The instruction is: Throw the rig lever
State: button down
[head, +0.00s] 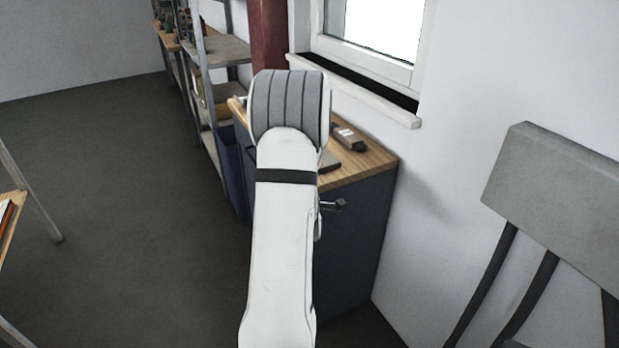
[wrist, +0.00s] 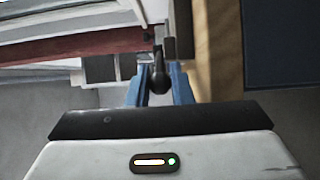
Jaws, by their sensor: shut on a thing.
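In the wrist view, the two blue fingers of my gripper (wrist: 158,88) stand on either side of a black rounded knob on a dark stem, which looks like the rig lever (wrist: 158,72). The fingers are shut on it. The lever's base is partly hidden behind the knob. In the head view, my own arm hides the gripper and the lever.
A dark cabinet (head: 354,240) with a wooden top (head: 372,161) stands against the wall under the window. A small dark device (head: 347,138) lies on it. Metal shelves (head: 226,50) stand behind. A grey panel (head: 560,190) is at right. The floor at left is largely clear.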

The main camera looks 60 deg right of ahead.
jog(key=shift+s+d, duration=0.1)
jog(key=shift+s, duration=0.2)
jog(key=c, duration=1.5)
grip_release()
jog(key=shift+s, duration=0.2)
jog(key=shift+c, duration=0.2)
jog(key=shift+o, duration=1)
jog(key=shift+w, duration=0.1)
jog(key=b+v, duration=0.1)
jog(key=v, duration=0.6)
jog(key=shift+a, duration=0.35)
